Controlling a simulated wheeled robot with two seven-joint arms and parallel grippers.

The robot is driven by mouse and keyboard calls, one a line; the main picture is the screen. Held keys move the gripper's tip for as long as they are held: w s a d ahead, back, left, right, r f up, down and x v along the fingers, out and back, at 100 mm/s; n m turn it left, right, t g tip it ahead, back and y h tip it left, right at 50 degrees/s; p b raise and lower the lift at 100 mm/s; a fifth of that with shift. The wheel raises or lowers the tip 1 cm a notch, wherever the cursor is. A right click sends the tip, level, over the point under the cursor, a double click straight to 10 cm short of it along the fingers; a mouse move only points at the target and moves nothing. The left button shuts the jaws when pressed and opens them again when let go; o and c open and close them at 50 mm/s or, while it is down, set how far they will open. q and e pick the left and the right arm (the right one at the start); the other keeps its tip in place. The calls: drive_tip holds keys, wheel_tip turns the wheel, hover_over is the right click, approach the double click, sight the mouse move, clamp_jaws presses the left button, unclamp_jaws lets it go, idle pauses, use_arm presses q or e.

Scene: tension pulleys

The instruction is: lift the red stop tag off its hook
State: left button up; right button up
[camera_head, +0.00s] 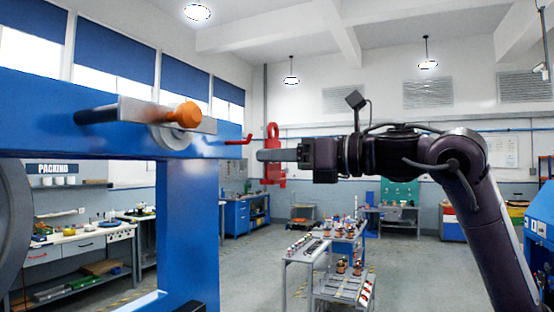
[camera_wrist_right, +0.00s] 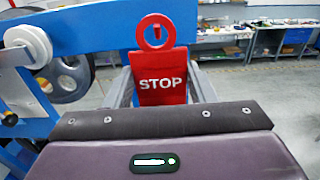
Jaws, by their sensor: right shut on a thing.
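The red stop tag (camera_head: 272,172) is upright in the head view, with a ring at its top. My right gripper (camera_head: 265,155) comes in from the right and is shut on the tag's body. In the right wrist view, the tag (camera_wrist_right: 161,82) faces me with "STOP" in white, between the fingers. The red hook (camera_head: 238,142) sticks out rightward from the blue beam. In the head view, a gap shows between the hook's tip and the tag's ring. In the wrist view, a red bit of the hook shows within the ring's opening. My left gripper is out of view.
The blue frame (camera_head: 190,225) fills the left, carrying a metal bar with an orange knob (camera_head: 186,114). A grey parts cart (camera_head: 306,250) stands on the floor beyond. Benches line the far wall. Open air lies right of the hook, around my arm.

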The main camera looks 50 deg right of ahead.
drive_tip(key=shift+s, duration=0.2)
drive_tip(key=shift+b+v, duration=0.85)
drive_tip(key=shift+v, duration=0.8)
drive_tip(key=shift+s+d, duration=0.1)
drive_tip(key=shift+s, duration=0.1)
